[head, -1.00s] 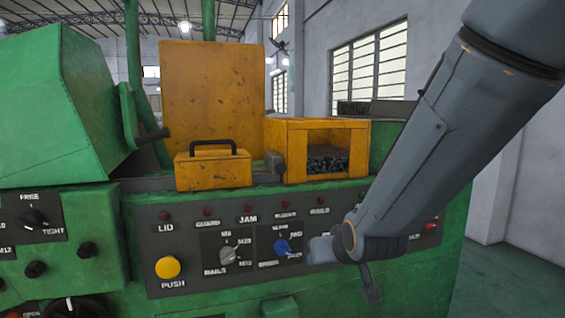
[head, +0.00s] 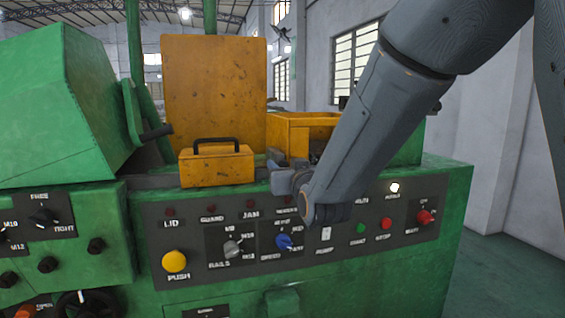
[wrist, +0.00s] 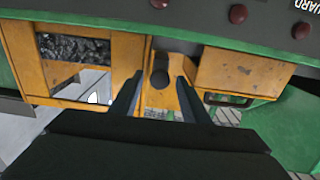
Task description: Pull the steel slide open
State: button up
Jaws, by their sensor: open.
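In the head view a grey steel piece (head: 275,157) shows in the same gap, partly hidden by my gripper. My gripper (wrist: 158,88) is open, with one fingertip on each side of the knob in the wrist picture. Contact cannot be told. In the head view my gripper (head: 289,180) is in front of the gap, just above the control panel, its fingers hard to make out.
The orange box with a black handle (head: 216,163) is left of the gap. The open orange bin (head: 300,124) is right of it, holding dark pieces (wrist: 72,48) in the wrist view. Below is the panel (head: 210,282) with knobs, buttons and a lit white lamp (head: 394,187).

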jog(key=shift+x, duration=0.9)
grip_shut()
